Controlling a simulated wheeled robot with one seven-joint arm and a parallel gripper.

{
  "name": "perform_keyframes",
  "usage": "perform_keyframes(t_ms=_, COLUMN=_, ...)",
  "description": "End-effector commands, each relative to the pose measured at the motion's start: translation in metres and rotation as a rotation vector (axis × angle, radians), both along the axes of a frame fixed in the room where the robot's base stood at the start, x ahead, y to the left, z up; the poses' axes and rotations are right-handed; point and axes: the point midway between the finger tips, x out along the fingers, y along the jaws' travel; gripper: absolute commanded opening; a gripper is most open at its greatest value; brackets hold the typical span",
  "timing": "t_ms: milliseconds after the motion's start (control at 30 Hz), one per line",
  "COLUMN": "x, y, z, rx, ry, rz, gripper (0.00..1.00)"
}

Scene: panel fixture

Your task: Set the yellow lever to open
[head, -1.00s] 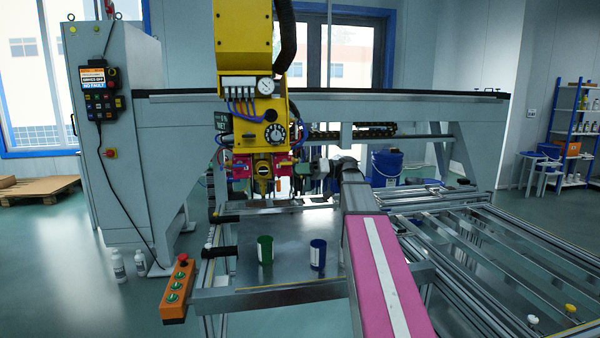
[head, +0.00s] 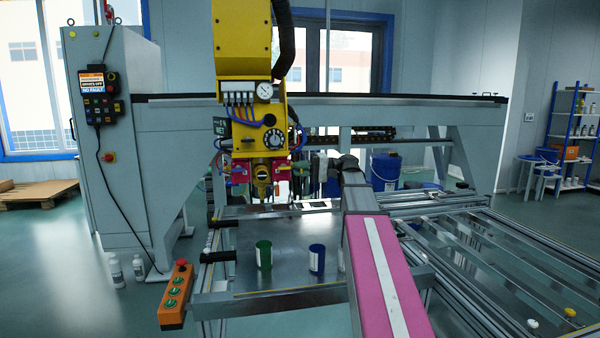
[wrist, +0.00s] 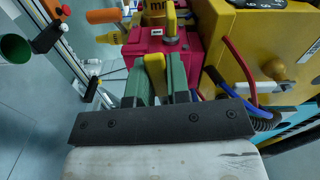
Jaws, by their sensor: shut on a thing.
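In the wrist view a yellow lever (wrist: 154,70) sits between the green fingers of my gripper (wrist: 157,84), which is shut on it. The lever is in front of a red block (wrist: 186,48) on the machine; its lower end is hidden between the fingers. A second yellow handle (wrist: 171,20) stands on top of the block beyond. In the head view my gripper (head: 312,168) is beside the right red block (head: 282,169) under the yellow machine head (head: 240,92). The held lever is too small to make out there.
A yellow housing with a gauge (head: 264,91) and hoses is close to my gripper. A green cup (head: 264,256) and a blue cup (head: 317,258) stand on the metal table (head: 290,235). An orange button box (head: 174,295) is at the front left.

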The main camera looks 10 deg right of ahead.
Motion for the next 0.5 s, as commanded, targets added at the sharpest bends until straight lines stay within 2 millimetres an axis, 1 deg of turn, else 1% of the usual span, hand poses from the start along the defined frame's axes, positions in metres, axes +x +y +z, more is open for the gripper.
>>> perform_keyframes(t_ms=200, x=0.0005, y=-0.0002, z=0.0034, rx=0.0, ry=0.091, rz=-0.001, gripper=0.0)
perform_keyframes(t_ms=500, x=0.0005, y=-0.0002, z=0.0048, rx=0.0, ry=0.136, rz=-0.001, gripper=0.0)
